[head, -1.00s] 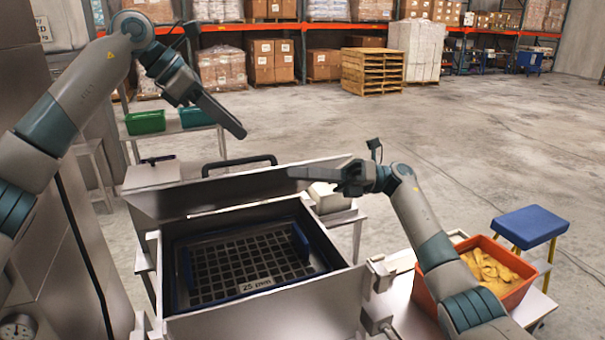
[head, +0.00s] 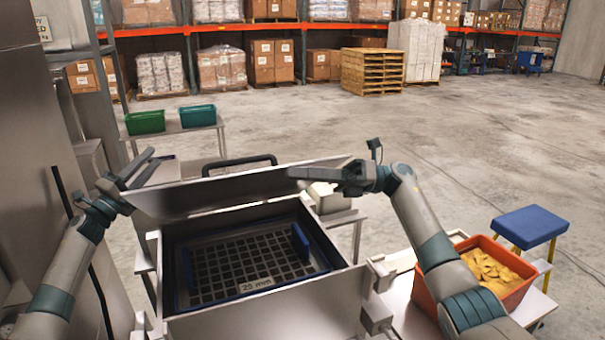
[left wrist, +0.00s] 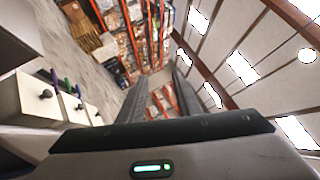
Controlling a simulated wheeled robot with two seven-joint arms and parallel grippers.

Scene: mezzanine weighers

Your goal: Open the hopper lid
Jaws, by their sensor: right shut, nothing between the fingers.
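The grey metal hopper lid (head: 235,190) stands raised along the back edge of the hopper (head: 262,310), with its inner face towards me. Its dark handle (head: 240,162) shows above the top edge. The hopper mouth is uncovered and shows a dark grid (head: 250,265) inside. My right gripper (head: 291,173) is shut and empty, at the right part of the lid; I cannot tell whether it touches it. My left gripper (head: 150,156) is at the lid's left end, apart from the handle. Its two fingers stand apart with nothing between them in the left wrist view (left wrist: 170,100).
An orange crate (head: 443,305) with yellow contents is at the right, next to a blue-topped stool (head: 530,226). Green (head: 145,122) and teal (head: 198,117) bins stand on a table behind left. A tall metal cabinet (head: 35,150) is close on the left. Open floor lies beyond.

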